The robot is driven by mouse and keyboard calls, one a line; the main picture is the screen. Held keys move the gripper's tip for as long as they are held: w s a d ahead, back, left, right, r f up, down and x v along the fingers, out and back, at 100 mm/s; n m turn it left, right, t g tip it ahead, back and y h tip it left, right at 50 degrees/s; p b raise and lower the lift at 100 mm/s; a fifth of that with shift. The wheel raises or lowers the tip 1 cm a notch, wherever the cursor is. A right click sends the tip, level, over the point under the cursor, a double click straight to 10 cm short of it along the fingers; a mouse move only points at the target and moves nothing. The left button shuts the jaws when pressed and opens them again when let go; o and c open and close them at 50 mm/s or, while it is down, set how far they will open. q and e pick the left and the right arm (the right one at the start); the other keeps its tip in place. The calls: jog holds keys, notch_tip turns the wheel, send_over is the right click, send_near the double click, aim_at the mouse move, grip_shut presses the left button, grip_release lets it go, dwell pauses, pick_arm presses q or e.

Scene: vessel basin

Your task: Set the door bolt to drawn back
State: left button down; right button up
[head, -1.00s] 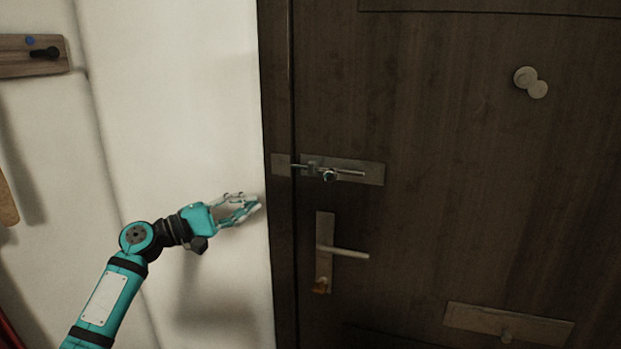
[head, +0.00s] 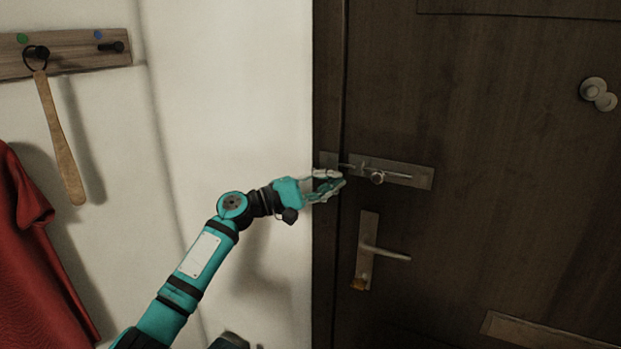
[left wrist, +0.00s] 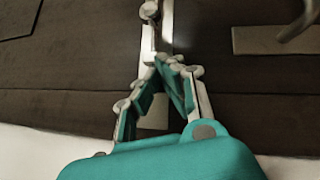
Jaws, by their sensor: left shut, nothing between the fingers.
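The door bolt's metal plate (head: 423,178) is on the dark wooden door, with a thin rod and a round knob (head: 377,178). The rod reaches left across the door gap towards a small keeper plate (head: 328,160) on the frame. My left gripper (head: 341,181) is shut and empty, just left of the knob and apart from it. In the left wrist view its fingers (left wrist: 172,62) meet below the knob (left wrist: 149,10), over the bolt's line. The fingers hide part of the plate there.
A lever handle (head: 386,252) on a plate sits below the bolt. It also shows in the left wrist view (left wrist: 300,22). A peg rail (head: 80,58) with a hanging wooden shoehorn-like stick (head: 62,145) and a red garment (head: 35,255) are at left. The white wall between is clear.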

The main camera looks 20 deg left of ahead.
aim_at(377, 184)
pick_arm(q)
jog(key=d, duration=0.1)
jog(key=d+p, duration=0.1)
jog(key=w+d+r+p, duration=0.1)
jog(key=shift+d+r, duration=0.1)
jog(key=shift+d, duration=0.3)
jog(key=shift+s+d+r, duration=0.1)
jog(key=shift+d, duration=0.45)
jog(key=d+p, duration=0.1)
jog(key=d, duration=0.4)
jog(key=shift+s+d, duration=0.1)
jog(key=shift+d, duration=0.2)
jog(key=shift+a, duration=0.1)
